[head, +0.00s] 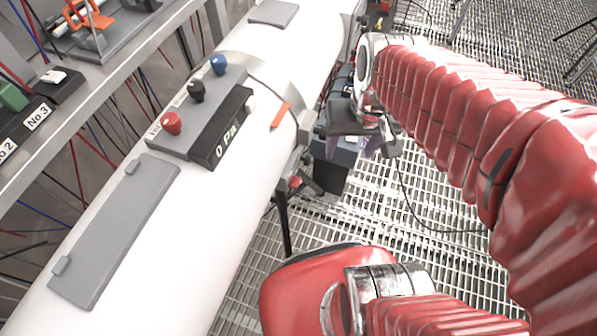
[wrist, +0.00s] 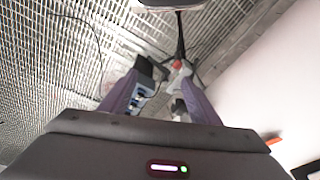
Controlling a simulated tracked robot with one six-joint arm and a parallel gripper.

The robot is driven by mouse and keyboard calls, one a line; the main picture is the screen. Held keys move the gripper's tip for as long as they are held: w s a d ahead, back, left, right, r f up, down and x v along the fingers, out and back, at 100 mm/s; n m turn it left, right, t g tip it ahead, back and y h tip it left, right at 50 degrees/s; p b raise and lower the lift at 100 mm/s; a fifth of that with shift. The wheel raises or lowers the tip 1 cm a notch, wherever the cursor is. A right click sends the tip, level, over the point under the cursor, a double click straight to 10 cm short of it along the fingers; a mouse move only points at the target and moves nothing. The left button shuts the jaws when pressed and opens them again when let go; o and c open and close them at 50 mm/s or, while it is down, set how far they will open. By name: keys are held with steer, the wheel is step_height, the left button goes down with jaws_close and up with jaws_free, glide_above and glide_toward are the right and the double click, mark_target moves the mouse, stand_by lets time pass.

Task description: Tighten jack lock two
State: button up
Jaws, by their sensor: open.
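No part is marked in view as jack lock two. A small red-tipped fitting (head: 295,183) sits on dark metal parts at the right side of the white pipe (head: 225,235). In the wrist view a red-tipped fitting (wrist: 177,65) with a dark rod shows just past the fingertips, close to the right finger; I cannot tell if it is the lock. My gripper (wrist: 157,80) has its two purple fingers apart, with nothing clearly held. In the head view my gripper (head: 355,150) hangs right of the pipe, its fingers partly hidden by its own body.
A panel with red (head: 171,123), black (head: 196,91) and blue (head: 219,65) knobs and a display (head: 226,140) reading 0 Pa sits on the pipe. A dark box (head: 331,172) stands below my gripper. Metal grating (head: 420,215) lies right. A shelf with labelled units (head: 37,116) stands left.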

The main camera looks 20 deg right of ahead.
steer(key=d+f+m+g+y, duration=0.2)
steer(key=d+f+m+g, duration=0.15)
steer(key=f, duration=0.55)
steer(key=m+t+y, duration=1.2)
steer(key=m+y, duration=0.1)
steer(key=m, duration=0.7)
glide_toward(296, 183)
steer(key=v, duration=0.5)
steer(key=shift+d, duration=0.5)
steer(key=shift+w+a, duration=0.1)
steer(key=shift+w, duration=0.05)
steer(key=x, duration=1.3)
steer(key=shift+a+f, duration=0.2)
steer(key=shift+f, duration=0.05)
steer(key=shift+w, duration=0.15)
steer(key=shift+c, duration=0.3)
